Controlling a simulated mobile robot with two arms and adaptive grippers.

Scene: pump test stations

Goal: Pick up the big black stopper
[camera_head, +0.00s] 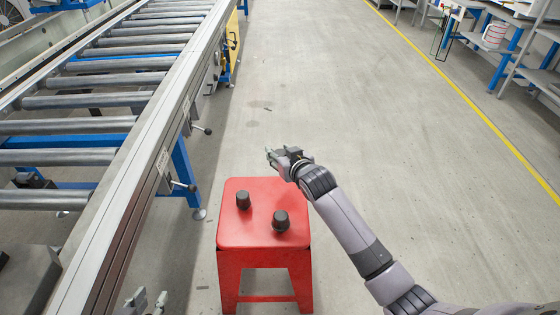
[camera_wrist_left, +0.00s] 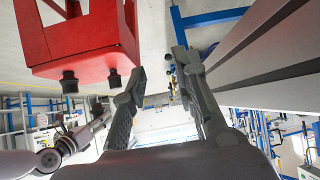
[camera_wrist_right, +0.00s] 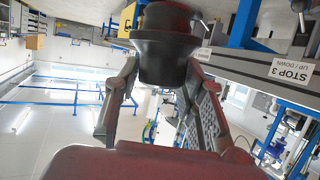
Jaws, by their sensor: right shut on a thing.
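My right gripper (camera_head: 278,158) is just beyond the far edge of a red stool (camera_head: 263,252). In the right wrist view its fingers (camera_wrist_right: 160,68) are shut on a big black stopper (camera_wrist_right: 165,52) with a wide rim and narrower body. The head view shows the held stopper only as a small dark patch. Two other black stoppers stand on the stool, one left (camera_head: 243,201) and one nearer the front right (camera_head: 281,221); both also show upside down in the left wrist view. My left gripper (camera_head: 149,299) is low, left of the stool, its fingers (camera_wrist_left: 160,62) apart and empty.
A roller conveyor (camera_head: 110,100) runs along the left, its side rail (camera_head: 150,160) close to the stool. Open floor (camera_head: 370,120) lies beyond and right of the stool, with a yellow line (camera_head: 480,112). Workbenches and shelves (camera_head: 500,35) stand at the far right.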

